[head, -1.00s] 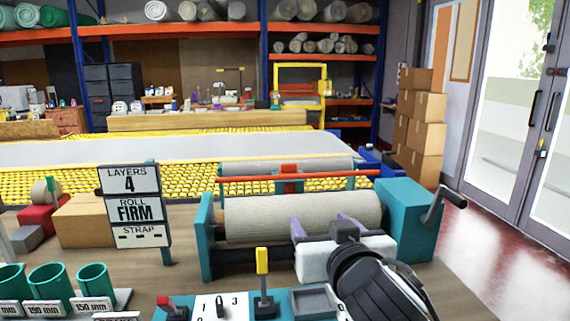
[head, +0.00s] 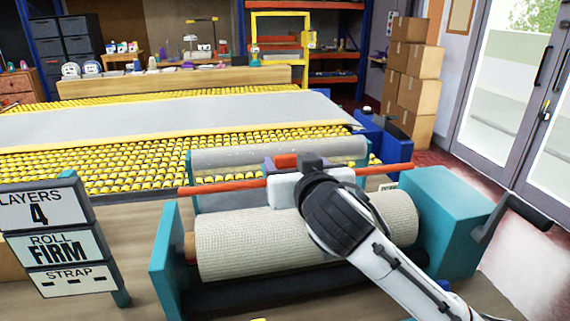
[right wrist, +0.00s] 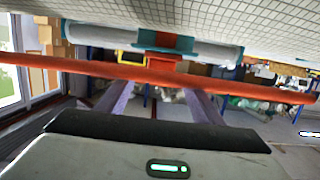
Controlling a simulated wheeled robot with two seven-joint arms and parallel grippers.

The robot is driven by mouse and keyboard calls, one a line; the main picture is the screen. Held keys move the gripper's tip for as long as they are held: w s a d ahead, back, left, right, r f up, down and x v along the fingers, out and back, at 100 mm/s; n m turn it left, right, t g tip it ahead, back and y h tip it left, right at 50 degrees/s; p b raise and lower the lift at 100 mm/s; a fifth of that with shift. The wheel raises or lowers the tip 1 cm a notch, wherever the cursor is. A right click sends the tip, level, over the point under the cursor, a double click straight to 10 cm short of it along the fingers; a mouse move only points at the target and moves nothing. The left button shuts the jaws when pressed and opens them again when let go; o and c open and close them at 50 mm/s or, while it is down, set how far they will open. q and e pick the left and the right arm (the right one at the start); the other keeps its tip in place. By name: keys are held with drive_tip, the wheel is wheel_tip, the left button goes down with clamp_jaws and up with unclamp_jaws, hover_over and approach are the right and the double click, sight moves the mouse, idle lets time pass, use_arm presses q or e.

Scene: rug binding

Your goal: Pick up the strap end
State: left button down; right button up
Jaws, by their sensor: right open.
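I cannot pick out a strap end for certain in either view. The rug roll (head: 250,240) is a pale ribbed cylinder lying in a teal winding frame (head: 168,250). A red bar (head: 225,188) runs above the roll, with a red block (head: 286,161) behind it near its middle. My right gripper (head: 312,163) is over the bar and roll, pointing away; its wrist hides part of both. In the right wrist view its two purple fingers (right wrist: 162,98) are apart with nothing seen between them, and the red bar (right wrist: 60,66) crosses in front. My left gripper is out of view.
A sign (head: 60,240) reading layers 4, roll firm, strap stands at left. A crank handle (head: 515,210) sticks out at right of the frame. A grey sheet (head: 130,125) lies on a yellow roller table (head: 100,165) behind. Cardboard boxes (head: 412,80) are stacked further back.

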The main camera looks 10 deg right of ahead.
sight(286, 157)
drive_tip(key=w, duration=0.2)
drive_tip(key=w+f, duration=0.1)
drive_tip(key=w, duration=0.2)
drive_tip(key=shift+w+f, duration=0.15)
drive_tip(key=shift+w, duration=0.1)
drive_tip(key=shift+c, duration=0.4)
drive_tip(key=c, duration=1.1)
